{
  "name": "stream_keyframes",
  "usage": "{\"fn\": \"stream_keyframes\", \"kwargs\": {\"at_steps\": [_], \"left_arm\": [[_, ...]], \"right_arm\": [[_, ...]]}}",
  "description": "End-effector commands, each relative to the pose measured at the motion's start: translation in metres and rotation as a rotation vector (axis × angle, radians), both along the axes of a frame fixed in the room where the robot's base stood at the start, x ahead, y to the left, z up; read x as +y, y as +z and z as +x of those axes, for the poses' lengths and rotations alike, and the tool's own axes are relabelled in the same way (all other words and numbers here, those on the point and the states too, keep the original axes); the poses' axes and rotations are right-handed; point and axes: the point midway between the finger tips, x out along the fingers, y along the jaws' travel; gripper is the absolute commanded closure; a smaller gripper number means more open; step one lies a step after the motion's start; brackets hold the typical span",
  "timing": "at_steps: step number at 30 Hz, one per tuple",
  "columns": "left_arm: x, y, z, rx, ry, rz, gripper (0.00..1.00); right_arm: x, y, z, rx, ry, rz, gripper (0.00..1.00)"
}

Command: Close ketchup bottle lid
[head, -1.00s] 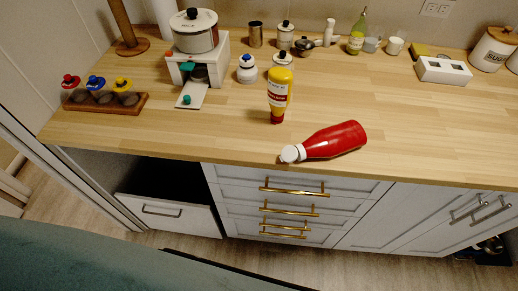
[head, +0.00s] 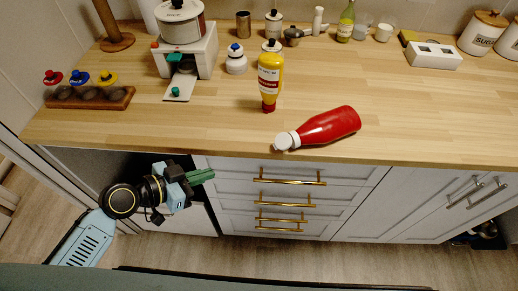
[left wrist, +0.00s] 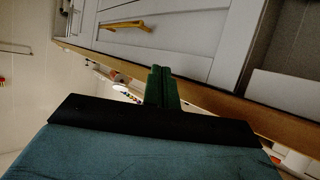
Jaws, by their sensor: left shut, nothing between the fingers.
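The red ketchup bottle (head: 331,125) lies on its side near the front edge of the wooden counter. Its white lid (head: 288,140) points left and toward the edge; I cannot tell from here whether the lid is open. My left gripper (head: 203,176) is in front of the cabinets, below the counter top and to the left of the bottle. Its green fingers are shut and empty, and they also show in the left wrist view (left wrist: 161,86). The bottle is not clearly visible in the left wrist view. My right gripper is in neither view.
A yellow mustard bottle (head: 270,80) stands upside down behind the ketchup. A wooden rack (head: 92,100) with several capped jars sits at the left. Drawers with gold handles (head: 289,181) are under the counter. The counter right of the ketchup is clear.

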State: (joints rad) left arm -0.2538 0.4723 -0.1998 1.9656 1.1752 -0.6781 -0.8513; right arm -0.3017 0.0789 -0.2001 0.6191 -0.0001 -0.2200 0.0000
Motion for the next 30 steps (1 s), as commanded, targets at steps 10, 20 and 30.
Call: {"fn": "stream_keyframes", "kwargs": {"at_steps": [10,20,30], "left_arm": [[-0.038,0.112,-0.018,-0.267,-0.234,-0.133,1.0],[-0.083,0.109,0.008,-0.272,-0.237,-0.142,1.0],[-0.131,0.081,0.037,-0.267,-0.234,-0.138,1.0]], "right_arm": [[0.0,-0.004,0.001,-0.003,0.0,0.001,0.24],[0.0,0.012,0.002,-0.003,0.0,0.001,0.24],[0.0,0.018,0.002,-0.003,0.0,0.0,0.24]]}}
